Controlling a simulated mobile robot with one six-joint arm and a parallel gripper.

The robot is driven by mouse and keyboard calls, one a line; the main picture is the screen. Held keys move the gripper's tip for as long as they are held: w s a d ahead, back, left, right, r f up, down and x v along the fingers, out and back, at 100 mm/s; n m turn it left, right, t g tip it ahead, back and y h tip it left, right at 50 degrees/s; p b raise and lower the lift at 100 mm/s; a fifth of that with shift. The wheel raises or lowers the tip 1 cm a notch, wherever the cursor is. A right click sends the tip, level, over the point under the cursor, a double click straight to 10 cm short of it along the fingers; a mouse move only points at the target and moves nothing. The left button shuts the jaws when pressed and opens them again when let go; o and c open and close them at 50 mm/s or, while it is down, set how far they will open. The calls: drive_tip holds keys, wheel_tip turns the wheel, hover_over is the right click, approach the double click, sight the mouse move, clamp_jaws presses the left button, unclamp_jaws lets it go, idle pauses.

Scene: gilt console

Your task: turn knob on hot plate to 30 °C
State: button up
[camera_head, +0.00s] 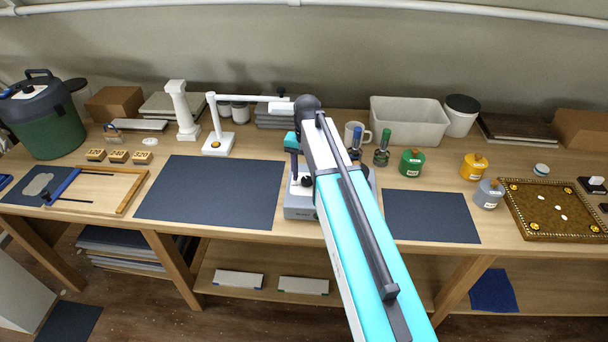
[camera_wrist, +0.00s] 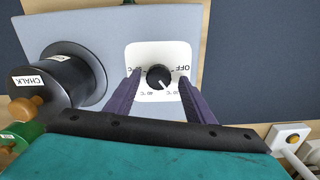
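The hot plate (camera_head: 302,213) is a light grey unit on the bench, largely hidden behind my arm in the head view. In the wrist view, its grey body (camera_wrist: 110,30) carries a white dial panel (camera_wrist: 150,50) with a round black knob (camera_wrist: 158,76). The knob's white pointer line slants to the lower right in that picture. "OFF" shows upside down at the panel's upper right; the other marks are partly covered or too small to read. My gripper (camera_wrist: 160,80) is open, its two dark purple fingers on either side of the knob with gaps showing; contact is not visible.
A dark jar labelled CHALK (camera_wrist: 45,80) stands close at the left in the wrist view, with a green jar (camera_wrist: 18,135) below it. Dark mats (camera_head: 212,190) flank the hot plate.

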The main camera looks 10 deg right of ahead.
sight(307, 179)
drive_tip(key=shift+r, duration=0.1)
drive_tip(key=shift+s+r+p, duration=0.1)
drive_tip(key=shift+r+p, duration=0.3)
drive_tip(key=shift+r, duration=0.05)
wheel_tip(307, 179, up, 13)
drive_tip(key=p, duration=0.7)
drive_tip(key=shift+f, duration=0.15)
drive_tip(key=shift+f, duration=0.1)
